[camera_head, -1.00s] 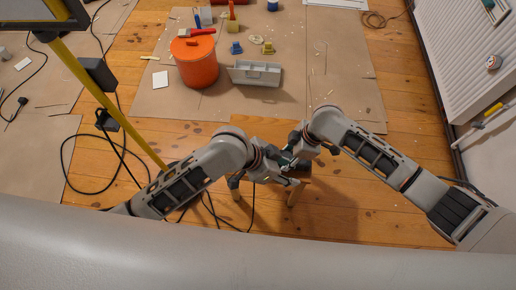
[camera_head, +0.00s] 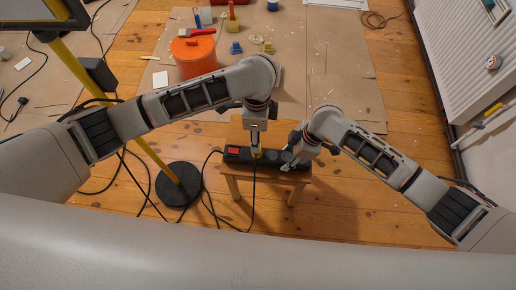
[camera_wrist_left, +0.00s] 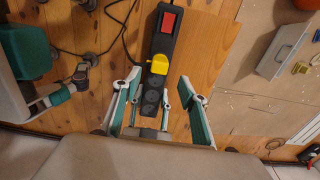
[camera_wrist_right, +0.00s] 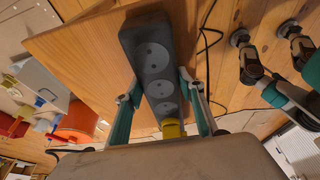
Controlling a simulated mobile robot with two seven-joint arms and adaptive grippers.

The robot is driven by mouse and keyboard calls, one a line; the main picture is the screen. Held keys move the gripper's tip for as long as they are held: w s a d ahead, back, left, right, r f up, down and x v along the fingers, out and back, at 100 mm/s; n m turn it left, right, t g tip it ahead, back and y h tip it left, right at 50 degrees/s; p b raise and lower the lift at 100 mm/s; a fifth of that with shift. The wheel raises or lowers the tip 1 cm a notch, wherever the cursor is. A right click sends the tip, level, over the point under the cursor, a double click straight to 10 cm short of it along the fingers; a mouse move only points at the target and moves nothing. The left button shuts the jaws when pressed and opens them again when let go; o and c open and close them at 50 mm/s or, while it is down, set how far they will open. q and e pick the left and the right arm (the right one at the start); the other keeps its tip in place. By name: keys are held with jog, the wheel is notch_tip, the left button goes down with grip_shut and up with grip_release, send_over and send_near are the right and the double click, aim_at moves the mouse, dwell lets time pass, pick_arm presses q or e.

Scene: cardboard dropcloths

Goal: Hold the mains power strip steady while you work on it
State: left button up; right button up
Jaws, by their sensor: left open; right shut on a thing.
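The black power strip (camera_head: 271,157) lies across a small wooden stool (camera_head: 233,172). Its red switch (camera_head: 232,150) is at the left end. A yellow plug (camera_wrist_left: 158,64) sits on it beside the switch, with round sockets beyond; yellow also shows in the right wrist view (camera_wrist_right: 172,129). My left gripper (camera_head: 256,146) is above the strip at the yellow plug. In the left wrist view its fingers are apart on either side of the strip, with nothing gripped. My right gripper (camera_head: 290,161) is shut on the strip toward its right end; the strip lies between its fingers (camera_wrist_right: 158,84).
An orange pot (camera_head: 196,58) and a grey tray (camera_wrist_left: 286,46) stand on the cardboard beyond the stool. A yellow pole with a round black base (camera_head: 179,184) stands left of the stool. Black cables lie on the floor nearby. A radiator (camera_head: 463,50) is at the right.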

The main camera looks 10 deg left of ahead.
pick_arm(q)
jog(key=shift+f, duration=0.1)
jog(key=shift+f, duration=4.45)
grip_shut()
jog(key=shift+r, duration=3.05)
pick_arm(e)
jog(key=shift+d, duration=0.1)
jog(key=o, duration=1.1)
jog(key=shift+o, duration=0.4)
